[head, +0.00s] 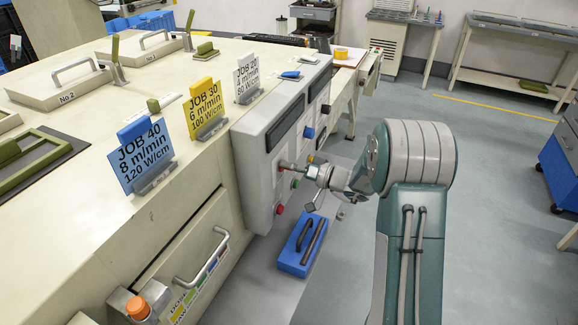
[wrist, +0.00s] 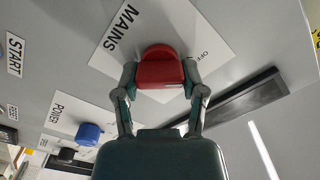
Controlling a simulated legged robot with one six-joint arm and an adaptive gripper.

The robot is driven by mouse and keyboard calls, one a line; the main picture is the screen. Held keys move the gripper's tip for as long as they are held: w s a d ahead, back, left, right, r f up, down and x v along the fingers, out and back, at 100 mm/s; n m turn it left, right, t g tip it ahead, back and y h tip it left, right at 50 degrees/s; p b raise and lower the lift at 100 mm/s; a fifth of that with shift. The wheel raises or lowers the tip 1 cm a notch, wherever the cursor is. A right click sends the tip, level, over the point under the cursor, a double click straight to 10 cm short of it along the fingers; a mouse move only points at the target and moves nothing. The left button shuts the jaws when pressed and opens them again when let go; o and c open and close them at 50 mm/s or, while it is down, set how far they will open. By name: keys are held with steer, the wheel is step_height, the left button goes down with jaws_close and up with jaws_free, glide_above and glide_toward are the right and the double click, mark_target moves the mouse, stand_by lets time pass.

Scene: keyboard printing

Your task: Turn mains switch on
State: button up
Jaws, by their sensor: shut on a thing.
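The mains switch (wrist: 160,68) is a red knob on a white plate marked MAINS (wrist: 205,30), with OFF printed on the plate's right side in the wrist view. My gripper (wrist: 158,82) has one finger on each side of the red knob and is shut on it. In the head view my gripper (head: 300,169) reaches the grey control panel (head: 258,150) from the right. There the red knob is small and partly hidden at the fingertips. Any ON mark on the plate cannot be made out.
A blue knob (wrist: 88,133) on a POWER plate and a START label (wrist: 14,54) are on the same panel. A dark slot (wrist: 237,102) lies right of the gripper. A blue box (head: 300,245) is low beside the machine. Open floor (head: 480,150) lies to the right.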

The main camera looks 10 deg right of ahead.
steer(key=shift+f, duration=0.1)
steer(key=m, duration=0.5)
steer(key=shift+w+d+f, duration=0.1)
steer(key=m, duration=0.4)
steer(key=shift+f+m, duration=0.1)
steer(key=shift+m, duration=0.2)
steer(key=m, duration=0.4)
steer(key=shift+f, duration=0.15)
steer(key=shift+f+m, duration=0.1)
steer(key=shift+m, duration=2)
steer(key=o, duration=1.2)
steer(key=shift+c, duration=0.2)
